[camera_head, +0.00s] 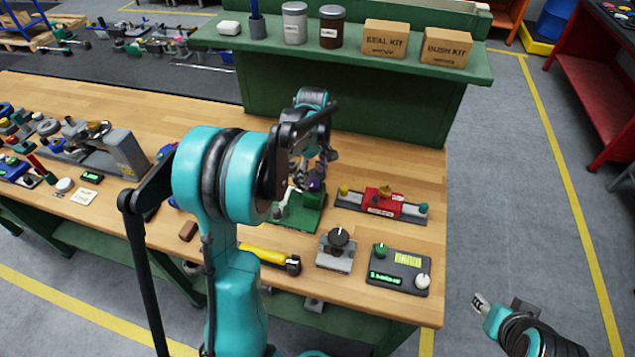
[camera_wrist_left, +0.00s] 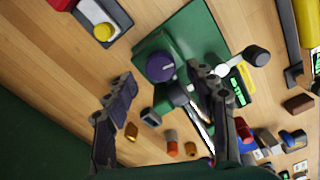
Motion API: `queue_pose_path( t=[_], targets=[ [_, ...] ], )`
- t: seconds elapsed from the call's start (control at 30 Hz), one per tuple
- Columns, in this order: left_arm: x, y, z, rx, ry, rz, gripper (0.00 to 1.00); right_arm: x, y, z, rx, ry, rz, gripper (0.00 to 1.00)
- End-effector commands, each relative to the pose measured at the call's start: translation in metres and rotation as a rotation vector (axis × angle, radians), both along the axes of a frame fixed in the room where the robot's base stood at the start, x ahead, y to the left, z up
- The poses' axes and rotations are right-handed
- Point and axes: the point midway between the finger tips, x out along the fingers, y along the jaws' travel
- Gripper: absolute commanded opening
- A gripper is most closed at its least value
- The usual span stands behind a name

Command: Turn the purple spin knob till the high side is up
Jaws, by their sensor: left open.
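The purple spin knob (camera_head: 316,184) sits on a device with a green base plate (camera_head: 304,218) on the wooden bench. In the left wrist view the knob (camera_wrist_left: 160,67) is a round purple cap with a small pale mark on top. I cannot tell which side of it is high. My left gripper (camera_head: 314,165) is over the knob, its fingers partly hiding it in the head view. In the left wrist view the left gripper (camera_wrist_left: 160,82) is open, one finger on each side of the knob, holding nothing. My right gripper (camera_head: 497,305) is low at the right, off the bench; its jaws are unclear.
A red device with a grey base (camera_head: 382,203) stands right of the green plate. A black-knobbed block (camera_head: 336,252), a control box (camera_head: 398,270) and a yellow-handled tool (camera_head: 265,256) lie nearer the front. A green shelf (camera_head: 350,62) rises behind.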

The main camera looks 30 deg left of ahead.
Motion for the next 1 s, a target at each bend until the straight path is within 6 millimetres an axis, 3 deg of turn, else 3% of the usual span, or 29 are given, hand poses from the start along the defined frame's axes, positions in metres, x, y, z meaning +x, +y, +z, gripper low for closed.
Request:
queue_pose_path(
  t=[0.2,0.5,0.57,0.7,1.0],
  targets=[
    [0.0,0.0,-0.025,0.0,0.0,-0.002,0.56,0.0,0.0,-0.007,0.0,0.0,0.0,0.4],
    [0.0,-0.001,-0.028,0.0,0.0,-0.003,0.56,0.0,0.0,-0.007,0.0,0.0,0.0,0.4],
    [0.0,-0.001,-0.028,0.0,0.0,-0.003,0.46,0.0,0.0,-0.007,0.0,0.0,0.0,0.4],
    [0.0,-0.001,-0.028,0.0,0.0,-0.003,0.09,0.0,0.0,-0.007,0.0,0.0,0.0,0.4],
    [0.0,-0.001,-0.028,0.0,0.0,-0.018,0.06,0.0,0.0,-0.007,0.0,0.0,0.0,0.4]
  ],
)
